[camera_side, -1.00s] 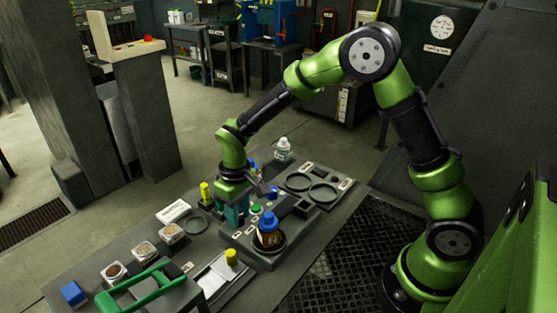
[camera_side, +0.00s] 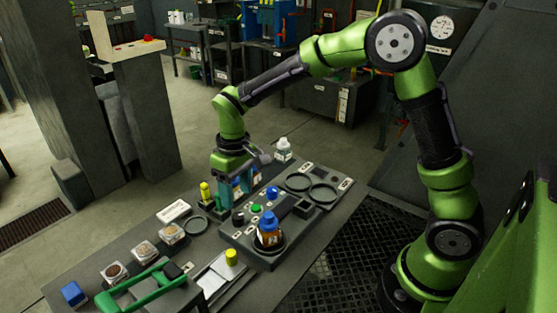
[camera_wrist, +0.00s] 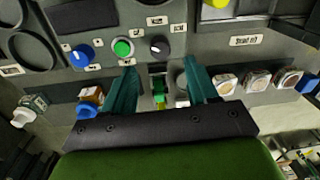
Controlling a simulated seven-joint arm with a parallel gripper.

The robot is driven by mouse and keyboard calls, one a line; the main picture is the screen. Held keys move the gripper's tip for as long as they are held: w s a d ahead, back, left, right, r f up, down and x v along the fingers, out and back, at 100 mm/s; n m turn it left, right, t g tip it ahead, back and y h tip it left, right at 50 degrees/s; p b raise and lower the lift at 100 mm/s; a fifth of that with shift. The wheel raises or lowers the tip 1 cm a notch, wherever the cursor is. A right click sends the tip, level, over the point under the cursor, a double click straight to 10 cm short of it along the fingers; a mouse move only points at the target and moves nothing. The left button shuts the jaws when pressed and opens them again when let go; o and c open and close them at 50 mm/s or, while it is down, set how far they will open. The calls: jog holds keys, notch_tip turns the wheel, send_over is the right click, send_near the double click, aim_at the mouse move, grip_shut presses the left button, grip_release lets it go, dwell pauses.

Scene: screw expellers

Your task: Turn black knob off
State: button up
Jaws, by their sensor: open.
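The black knob (camera_side: 238,217) sits on the grey control panel (camera_side: 236,236), at the near left of a green button (camera_side: 257,209) and a blue knob (camera_side: 272,192). In the wrist view the black knob (camera_wrist: 159,45) shows a small light mark on its face, right of the green button (camera_wrist: 123,47); its exact setting is hard to read. My gripper (camera_side: 229,203) hovers above the panel's back edge. Its two teal fingers are apart and empty in the wrist view (camera_wrist: 159,66), with the knob beyond their tips, not touched.
A brown bottle with a blue cap (camera_side: 268,232) stands on a round plate at the panel's front. A white bottle (camera_side: 283,149) stands behind. Space above the panel is free.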

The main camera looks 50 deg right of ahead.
aim_at(239, 213)
notch_tip(239, 213, up, 10)
jog(key=shift+d, duration=0.25)
jog(key=s+d+r+m+t, duration=0.1)
jog(key=s+t, duration=0.1)
jog(key=s, duration=0.4)
jog(key=s+d+r+m+t+y, duration=0.1)
jog(key=s+d+m+t, duration=0.1)
jog(key=s, duration=0.4)
jog(key=s+d+r+m+t, duration=0.1)
jog(key=s+m+t, duration=0.1)
jog(key=s, duration=0.4)
jog(key=shift+s+d+r+t, duration=0.25)
jog(key=shift+d+t, duration=0.15)
jog(key=shift+t, duration=0.2)
